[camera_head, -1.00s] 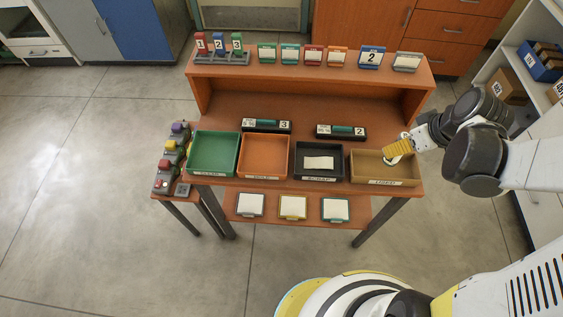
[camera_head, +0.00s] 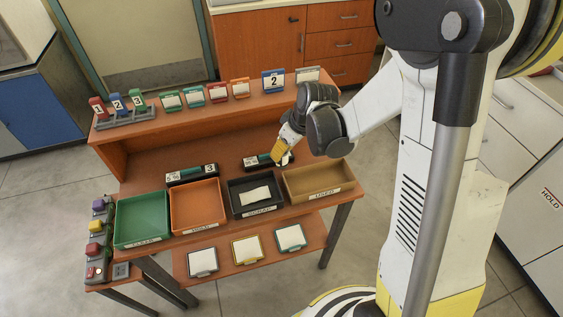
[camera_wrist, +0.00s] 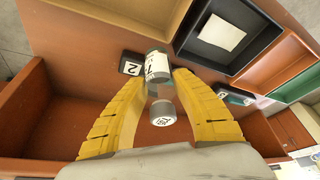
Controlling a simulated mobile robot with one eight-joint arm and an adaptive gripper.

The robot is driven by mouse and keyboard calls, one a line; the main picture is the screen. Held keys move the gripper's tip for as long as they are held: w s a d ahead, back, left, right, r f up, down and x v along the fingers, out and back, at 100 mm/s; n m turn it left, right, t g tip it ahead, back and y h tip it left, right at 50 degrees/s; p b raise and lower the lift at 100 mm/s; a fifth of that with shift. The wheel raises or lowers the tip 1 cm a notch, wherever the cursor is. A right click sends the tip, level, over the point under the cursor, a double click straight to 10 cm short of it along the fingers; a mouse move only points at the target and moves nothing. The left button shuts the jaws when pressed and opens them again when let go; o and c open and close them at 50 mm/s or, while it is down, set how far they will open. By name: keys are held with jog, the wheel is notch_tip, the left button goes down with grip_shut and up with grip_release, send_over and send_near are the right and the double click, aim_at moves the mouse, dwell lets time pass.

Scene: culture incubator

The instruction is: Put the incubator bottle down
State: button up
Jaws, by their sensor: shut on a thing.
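The incubator bottle (camera_wrist: 157,68) has a white label and a grey cap (camera_wrist: 163,112). It is between the yellow fingers of my gripper (camera_wrist: 158,88) in the wrist view, and they are shut on it. In the head view my gripper (camera_head: 280,150) is over the desk (camera_head: 150,165), behind the brown and black trays, next to the black holder marked 2 (camera_head: 262,161). The bottle is mostly hidden there by the fingers. I cannot tell whether its base touches the desk. The 2 plate (camera_wrist: 131,64) shows beside the bottle in the wrist view.
A green tray (camera_head: 118,240), an orange tray (camera_head: 174,228), a black tray (camera_head: 232,208) with white paper and a brown tray (camera_head: 345,187) line the front. A holder marked 3 (camera_head: 192,175) stands left. The raised shelf (camera_head: 165,120) bounds the back.

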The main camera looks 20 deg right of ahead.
aim_at(282, 159)
jog(key=shift+f+b, duration=1)
jog(key=shift+f, duration=1)
jog(key=shift+f, duration=0.15)
jog(key=o, duration=1.1)
jog(key=shift+o, duration=0.2)
